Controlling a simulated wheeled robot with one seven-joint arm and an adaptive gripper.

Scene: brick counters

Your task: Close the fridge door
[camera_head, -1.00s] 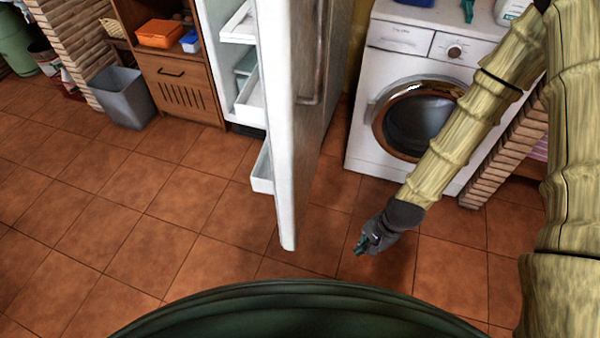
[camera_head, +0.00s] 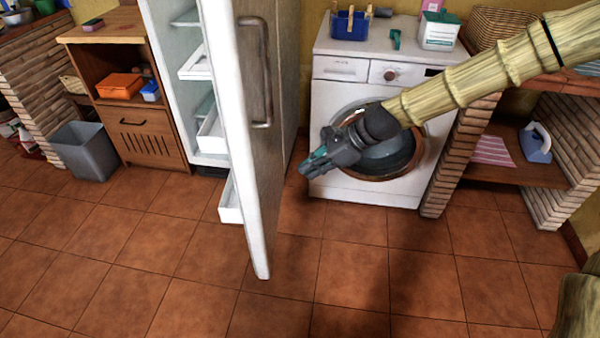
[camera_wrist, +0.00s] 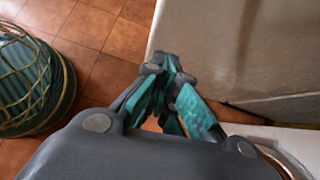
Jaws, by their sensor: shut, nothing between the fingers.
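The fridge door (camera_head: 246,130) stands wide open in the head view, its edge turned towards me and its handle (camera_head: 262,75) on the right-hand face. Behind it, to the left, the fridge's inside (camera_head: 190,70) shows with white shelves and drawers. My gripper (camera_head: 312,168) is shut and empty, to the right of the door and apart from it, in front of the washing machine. In the wrist view my gripper (camera_wrist: 170,75) shows with its teal fingers together, and a pale upright panel lies beyond it; I cannot tell which part of the fridge that is.
A white washing machine (camera_head: 345,110) stands right of the fridge, with a brick shelf unit (camera_head: 455,155) beside it. A wooden cabinet (camera_head: 140,130) and a grey bin (camera_head: 84,150) stand left. The tiled floor in front is clear.

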